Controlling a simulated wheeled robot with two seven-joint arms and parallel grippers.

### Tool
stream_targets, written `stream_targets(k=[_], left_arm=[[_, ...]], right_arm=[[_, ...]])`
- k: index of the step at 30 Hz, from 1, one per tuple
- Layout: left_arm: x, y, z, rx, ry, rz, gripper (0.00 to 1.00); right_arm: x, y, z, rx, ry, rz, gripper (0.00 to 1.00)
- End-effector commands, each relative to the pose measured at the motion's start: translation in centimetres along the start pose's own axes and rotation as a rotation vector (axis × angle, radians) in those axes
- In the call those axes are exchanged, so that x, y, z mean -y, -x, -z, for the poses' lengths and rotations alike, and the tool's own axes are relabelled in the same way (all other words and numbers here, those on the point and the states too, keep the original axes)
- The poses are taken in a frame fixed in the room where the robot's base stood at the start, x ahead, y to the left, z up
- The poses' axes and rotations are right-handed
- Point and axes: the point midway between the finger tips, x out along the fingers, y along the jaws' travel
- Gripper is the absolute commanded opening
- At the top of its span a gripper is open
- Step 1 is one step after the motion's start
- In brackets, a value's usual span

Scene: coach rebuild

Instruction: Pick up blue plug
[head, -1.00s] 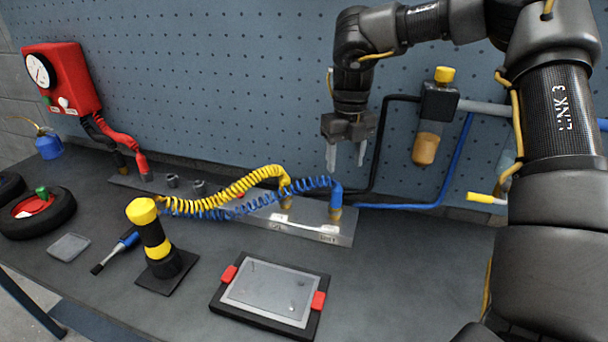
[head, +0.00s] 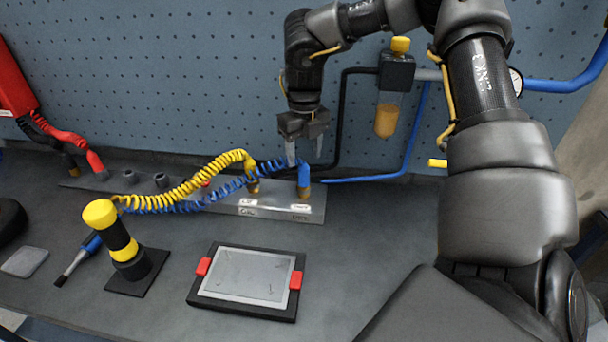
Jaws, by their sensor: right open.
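The blue plug (head: 304,176) stands upright in a brass socket at the right end of a metal manifold plate (head: 262,208). A coiled blue hose (head: 200,204) runs from it to the left. My right gripper (head: 305,160) points down, open and empty, with its fingertips close above or behind the top of the blue plug. I cannot tell the exact depth gap. The yellow plug (head: 251,172) sits to the left of the blue one, with a coiled yellow hose (head: 205,184). My left gripper is not in view.
A framed tray with red clips (head: 250,318) lies in front of the plate. An air filter (head: 388,120) and pipes are on the pegboard behind. Bench space right of the tray is partly clear.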

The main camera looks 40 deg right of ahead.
Motion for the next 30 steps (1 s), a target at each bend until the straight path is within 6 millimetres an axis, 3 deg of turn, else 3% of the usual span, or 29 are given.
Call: stream_targets(k=[3,10,19,30], left_arm=[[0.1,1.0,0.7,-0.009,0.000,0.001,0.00],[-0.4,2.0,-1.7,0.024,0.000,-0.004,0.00],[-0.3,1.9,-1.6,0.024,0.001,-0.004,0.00],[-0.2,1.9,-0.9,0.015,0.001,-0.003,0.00]], right_arm=[[-0.2,-1.4,0.0,-0.007,0.001,-0.001,0.54],[-0.2,-4.4,0.0,-0.004,0.003,0.000,0.54],[-0.2,-4.8,0.0,-0.001,0.002,0.000,0.53],[-0.1,-4.8,0.0,-0.001,0.001,0.000,0.04]])
